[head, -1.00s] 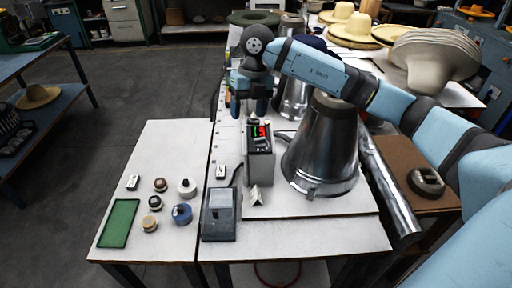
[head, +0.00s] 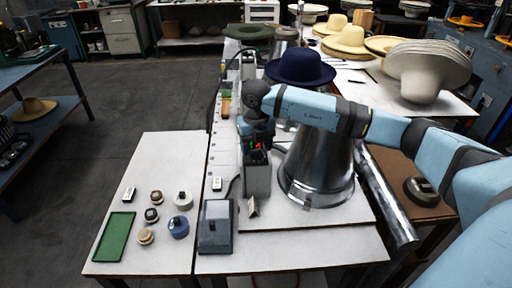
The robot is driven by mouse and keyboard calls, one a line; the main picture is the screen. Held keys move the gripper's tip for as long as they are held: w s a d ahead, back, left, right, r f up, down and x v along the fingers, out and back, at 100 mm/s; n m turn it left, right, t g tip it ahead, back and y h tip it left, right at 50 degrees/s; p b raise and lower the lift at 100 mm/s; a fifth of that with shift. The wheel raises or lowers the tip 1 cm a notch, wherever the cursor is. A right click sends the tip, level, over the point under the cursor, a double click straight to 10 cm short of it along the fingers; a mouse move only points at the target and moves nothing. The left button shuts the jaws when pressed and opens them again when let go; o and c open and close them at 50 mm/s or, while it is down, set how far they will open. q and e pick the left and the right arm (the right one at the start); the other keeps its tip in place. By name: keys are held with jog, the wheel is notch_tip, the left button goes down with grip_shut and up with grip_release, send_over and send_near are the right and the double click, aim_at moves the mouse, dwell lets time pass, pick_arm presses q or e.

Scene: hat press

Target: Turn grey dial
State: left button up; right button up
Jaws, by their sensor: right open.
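My right gripper (head: 257,142) points down at the top of a grey control box (head: 257,181) with red and green lights. Its fingers are apart and nothing shows between them. It covers part of the box top, so I cannot tell whether it touches it or whether a dial is there. Several round knob-like pieces stand on the left white table: a pale grey-white one (head: 183,201), a blue one (head: 178,229), a tan one (head: 145,237) and darker ones. I cannot tell which is the grey dial. My left gripper is not in view.
A metal cone (head: 318,175) stands close right of the control box, with a navy hat (head: 300,67) above and behind it. A grey pedal-like box (head: 216,225) is in front. A green tray (head: 115,237) lies on the left table (head: 165,160). Hats are stacked behind.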

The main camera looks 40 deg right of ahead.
jog(key=shift+f, duration=0.55)
jog(key=c, duration=0.9)
jog(key=shift+c, duration=0.2)
